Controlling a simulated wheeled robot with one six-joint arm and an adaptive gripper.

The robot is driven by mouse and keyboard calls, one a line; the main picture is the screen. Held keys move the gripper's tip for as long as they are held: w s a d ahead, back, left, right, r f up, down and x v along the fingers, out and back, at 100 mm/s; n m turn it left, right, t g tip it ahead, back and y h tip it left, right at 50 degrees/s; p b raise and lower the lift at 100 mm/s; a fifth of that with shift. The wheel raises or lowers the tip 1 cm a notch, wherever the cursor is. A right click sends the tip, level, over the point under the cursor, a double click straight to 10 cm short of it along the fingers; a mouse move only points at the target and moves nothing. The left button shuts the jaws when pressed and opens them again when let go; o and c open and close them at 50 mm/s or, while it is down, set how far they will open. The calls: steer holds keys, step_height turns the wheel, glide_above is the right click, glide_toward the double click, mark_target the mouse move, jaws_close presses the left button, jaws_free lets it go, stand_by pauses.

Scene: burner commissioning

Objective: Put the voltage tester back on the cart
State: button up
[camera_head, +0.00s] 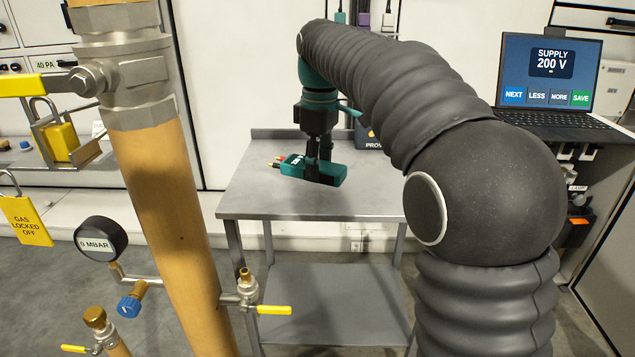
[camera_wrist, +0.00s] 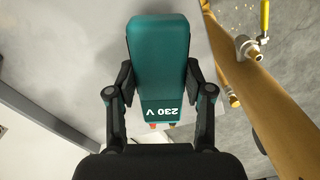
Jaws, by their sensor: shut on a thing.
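The voltage tester (camera_head: 331,174) is a teal and black block with red and brass tips at its left end. It lies level at the top of the grey metal cart (camera_head: 240,207), and I cannot tell whether it touches the surface. My gripper (camera_head: 319,172) points down over the cart and is shut on the tester. In the wrist view the tester (camera_wrist: 158,60) sits between both fingers, with "230 V" on its label upside down. A dark box marked "PROV" (camera_head: 368,138) stands at the cart's back right, partly hidden by my arm.
A thick yellow gas pipe (camera_head: 165,200) with valves and a gauge reading 0 mbar (camera_head: 100,239) stands at the left, close to the cart. A laptop (camera_head: 549,80) showing "SUPPLY 200 V" sits at the right. The cart's front and left top are bare.

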mark_target(318, 196)
steer(key=shift+f+b, duration=0.5)
steer(key=shift+f, duration=1.5)
steer(key=shift+f, duration=0.15)
steer(key=o, duration=1.4)
steer(key=shift+c, duration=0.2)
